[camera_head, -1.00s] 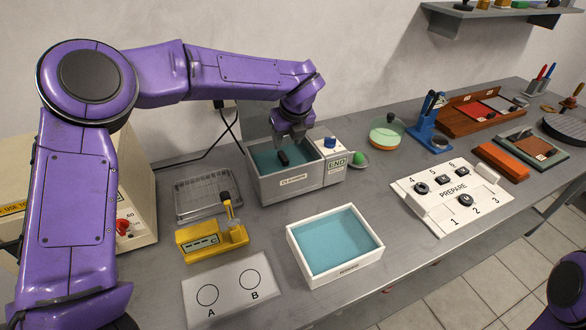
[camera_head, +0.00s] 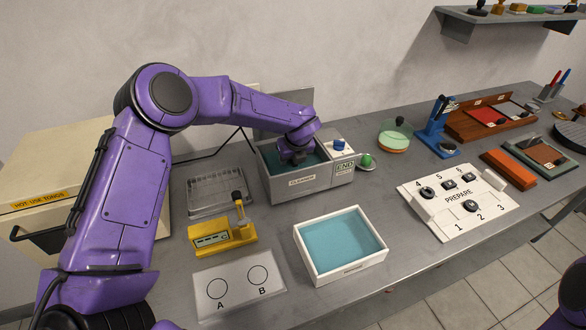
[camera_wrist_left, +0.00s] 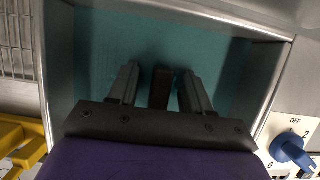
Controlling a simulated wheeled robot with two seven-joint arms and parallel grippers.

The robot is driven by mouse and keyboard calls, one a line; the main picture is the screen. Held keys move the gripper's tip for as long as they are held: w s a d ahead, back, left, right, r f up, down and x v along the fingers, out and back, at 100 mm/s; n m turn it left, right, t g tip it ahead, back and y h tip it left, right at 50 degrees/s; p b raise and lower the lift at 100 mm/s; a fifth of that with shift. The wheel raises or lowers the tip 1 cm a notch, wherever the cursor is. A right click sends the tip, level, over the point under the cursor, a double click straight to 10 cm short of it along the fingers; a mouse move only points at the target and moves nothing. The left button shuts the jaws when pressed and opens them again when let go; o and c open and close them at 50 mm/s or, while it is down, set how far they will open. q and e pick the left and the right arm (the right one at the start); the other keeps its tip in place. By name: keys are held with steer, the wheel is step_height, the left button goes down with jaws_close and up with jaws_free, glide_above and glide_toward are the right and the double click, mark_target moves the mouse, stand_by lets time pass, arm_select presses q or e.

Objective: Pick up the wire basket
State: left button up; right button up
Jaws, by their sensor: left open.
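A wire-mesh tray or basket (camera_head: 216,192) lies on the bench left of the grey cleaner tank (camera_head: 300,184); its mesh edge also shows in the left wrist view (camera_wrist_left: 18,45). My left gripper (camera_head: 293,160) is down in the tank, away from that mesh. In the left wrist view its two fingers (camera_wrist_left: 160,85) are apart, with a dark upright block (camera_wrist_left: 161,88) between them. Gaps show beside the block, so it is not gripped. I cannot tell whether this block is part of a basket. My right gripper is not in view.
A yellow device (camera_head: 222,238) and a plate marked A and B (camera_head: 238,289) stand in front of the mesh. A white tray with a teal floor (camera_head: 341,246) is in front of the tank. A PREPARE board (camera_head: 458,203) lies to the right. The tank walls surround my left gripper.

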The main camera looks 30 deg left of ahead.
arm_select(q)
steer(key=shift+r, duration=0.1)
jaws_close()
